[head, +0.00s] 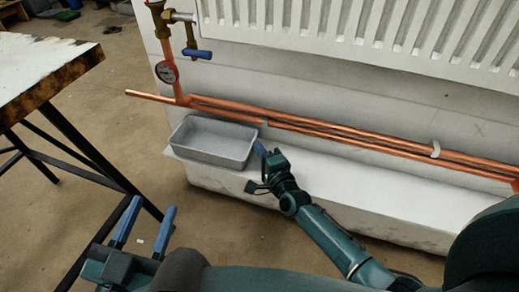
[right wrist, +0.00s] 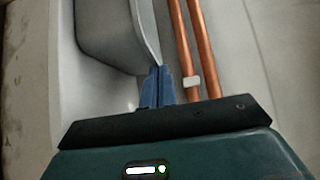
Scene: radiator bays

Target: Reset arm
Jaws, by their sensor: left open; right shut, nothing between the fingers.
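My left gripper (head: 154,204) is at the lower left of the head view, with its two blue fingers apart and nothing between them. It is over the floor, beside the workbench. My right gripper (head: 260,147) is near the right end of a grey metal tray (head: 247,153), low in front of the radiator. In the right wrist view its blue fingers (right wrist: 157,86) are together and hold nothing. Their tips are beside the rim of the tray (right wrist: 115,40); I cannot tell whether they touch it.
The tray rests on a white ledge (head: 360,192) below copper pipes (head: 330,134). A gauge (head: 167,72) and a blue-handled valve (head: 197,53) are on the pipework under the radiator (head: 400,35). A workbench (head: 40,75) stands at the left. Bare floor lies between.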

